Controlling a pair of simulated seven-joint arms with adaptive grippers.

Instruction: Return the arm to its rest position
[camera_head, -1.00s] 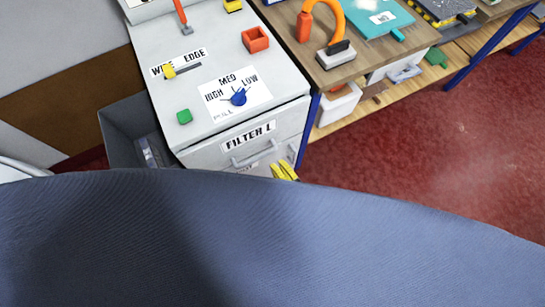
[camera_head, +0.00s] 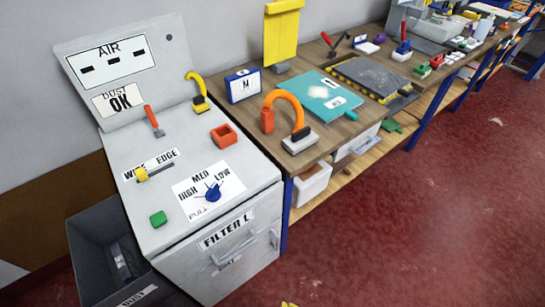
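Neither of my grippers and no clear part of my arms shows in the head view. A small yellow piece (camera_head: 288,304) is cut off at the bottom edge; I cannot tell what it is. The grey control cabinet (camera_head: 150,108) stands at left with its sloped AIR panel (camera_head: 112,65). On its top are a red lever (camera_head: 153,121), a yellow slider (camera_head: 141,174), a blue knob (camera_head: 213,193) pointing near MED, and a green button (camera_head: 158,219). The FILTER drawer front (camera_head: 205,265) has a grey handle (camera_head: 235,252) and looks shut.
A dark grey bin (camera_head: 88,260) stands left of the cabinet. A wooden bench (camera_head: 340,135) runs right, holding an orange-handled tool (camera_head: 299,142), a teal board (camera_head: 322,95) and a yellow sheet (camera_head: 282,35). The red floor (camera_head: 440,220) at right is open.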

